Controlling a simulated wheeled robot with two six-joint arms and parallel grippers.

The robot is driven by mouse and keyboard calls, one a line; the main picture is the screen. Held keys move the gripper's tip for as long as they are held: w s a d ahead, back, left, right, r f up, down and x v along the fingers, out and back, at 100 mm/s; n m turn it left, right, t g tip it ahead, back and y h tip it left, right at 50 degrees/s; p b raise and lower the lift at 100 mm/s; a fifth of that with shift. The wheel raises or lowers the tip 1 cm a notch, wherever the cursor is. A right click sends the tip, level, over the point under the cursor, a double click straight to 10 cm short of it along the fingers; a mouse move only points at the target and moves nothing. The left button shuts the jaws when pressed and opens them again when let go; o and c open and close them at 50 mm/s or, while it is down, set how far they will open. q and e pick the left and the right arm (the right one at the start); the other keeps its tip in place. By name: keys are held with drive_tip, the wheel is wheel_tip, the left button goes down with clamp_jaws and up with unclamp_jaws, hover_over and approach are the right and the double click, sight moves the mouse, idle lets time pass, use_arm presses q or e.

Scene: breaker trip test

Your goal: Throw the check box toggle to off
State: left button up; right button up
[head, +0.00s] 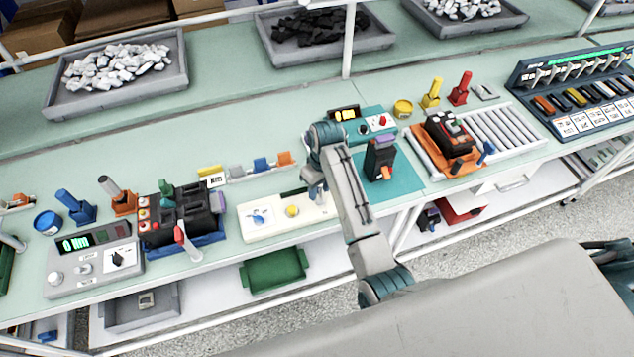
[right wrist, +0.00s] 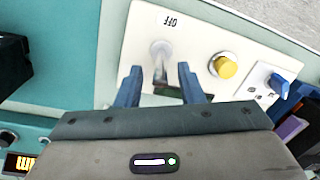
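The check box is a white panel (head: 272,222) on the near edge of the bench, with a blue knob (head: 258,217) and a yellow button (head: 292,211). My right gripper (head: 317,194) is over its right end and hides the toggle in the head view. In the right wrist view the pale toggle (right wrist: 160,60) shows beside the printed word OFF, its lever reaching away from that word. My right gripper (right wrist: 160,88) is open there, its blue fingers either side of the lever. I cannot tell whether they touch it. My left gripper is not in view.
A teal mat (head: 405,182) with a dark breaker (head: 379,160) lies just right of my right arm. A black device (head: 180,215) and a grey meter box (head: 95,262) stand to the left. Small coloured clips line the bench behind the check box.

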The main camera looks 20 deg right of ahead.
drive_tip(key=shift+c, duration=0.6)
clamp_jaws()
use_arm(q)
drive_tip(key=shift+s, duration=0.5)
use_arm(e)
drive_tip(key=shift+s, duration=0.1)
